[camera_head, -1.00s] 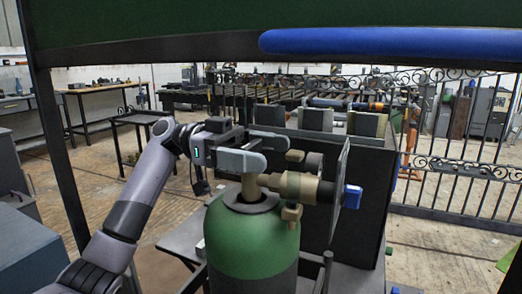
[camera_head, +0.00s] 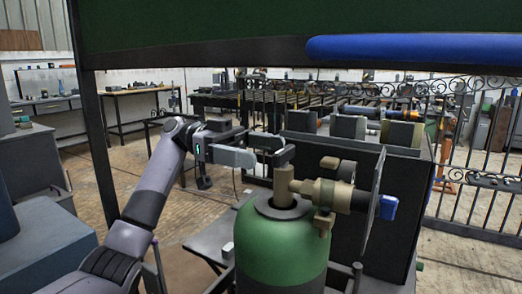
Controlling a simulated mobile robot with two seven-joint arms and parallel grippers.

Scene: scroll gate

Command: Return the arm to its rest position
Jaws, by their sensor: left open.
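My left gripper (camera_head: 258,150) is open, with its two grey fingers pointing right. It is above and to the left of the brass valve (camera_head: 318,192) on a green gas cylinder (camera_head: 282,238). The fingers look empty, and a fingertip appears near the top of the valve stem; I cannot tell whether it touches. My left arm (camera_head: 150,195) comes up from the lower left, bent at the elbow. My right gripper is not in view.
A dark cabinet (camera_head: 400,215) stands right behind the cylinder, with a blue knob (camera_head: 387,207) beside it. A blue padded bar (camera_head: 410,50) spans the top right. Ornate iron gates (camera_head: 480,215) stand at right. Open floor (camera_head: 85,175) lies at left.

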